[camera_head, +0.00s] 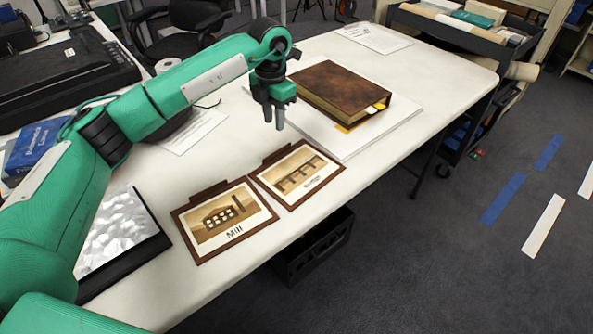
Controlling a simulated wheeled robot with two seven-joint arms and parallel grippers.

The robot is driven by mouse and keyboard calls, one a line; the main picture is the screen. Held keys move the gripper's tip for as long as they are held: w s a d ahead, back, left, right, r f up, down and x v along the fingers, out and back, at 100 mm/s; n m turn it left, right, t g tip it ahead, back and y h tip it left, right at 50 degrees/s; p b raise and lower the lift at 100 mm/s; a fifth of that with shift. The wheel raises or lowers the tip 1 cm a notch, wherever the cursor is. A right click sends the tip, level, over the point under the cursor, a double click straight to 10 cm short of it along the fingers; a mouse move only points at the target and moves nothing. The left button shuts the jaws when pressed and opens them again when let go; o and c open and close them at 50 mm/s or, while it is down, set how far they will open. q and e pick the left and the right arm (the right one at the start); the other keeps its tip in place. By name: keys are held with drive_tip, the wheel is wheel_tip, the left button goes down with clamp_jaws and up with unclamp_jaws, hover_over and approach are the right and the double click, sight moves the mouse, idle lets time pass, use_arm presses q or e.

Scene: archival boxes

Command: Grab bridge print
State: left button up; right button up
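The bridge print (296,174) lies flat on the white table, a sepia picture of an arched bridge in a brown folder with a tab. The mill print (224,218), labelled "Mill", lies beside it to the left and nearer. My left gripper (273,118) points down above the table, beyond the bridge print and left of the thick brown book. It holds nothing that I can see. Its fingers look close together, and their gap cannot be made out from this angle. My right gripper is not in view.
The brown book (340,92) lies on a white board (390,132) behind the prints. A black-framed tray (112,240) is left of the mill print. A dark crate (316,248) stands under the table's front edge. Loose paper sheets (374,38) lie at the far end.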

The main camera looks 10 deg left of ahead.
use_arm(q)
wheel_tip(320, 180, down, 4)
drive_tip(key=shift+f, duration=0.1)
drive_tip(key=f, duration=0.5)
drive_tip(key=shift+s+d+f, duration=0.1)
drive_tip(key=shift+s+d, duration=0.1)
drive_tip(key=shift+s, duration=0.1)
clamp_jaws()
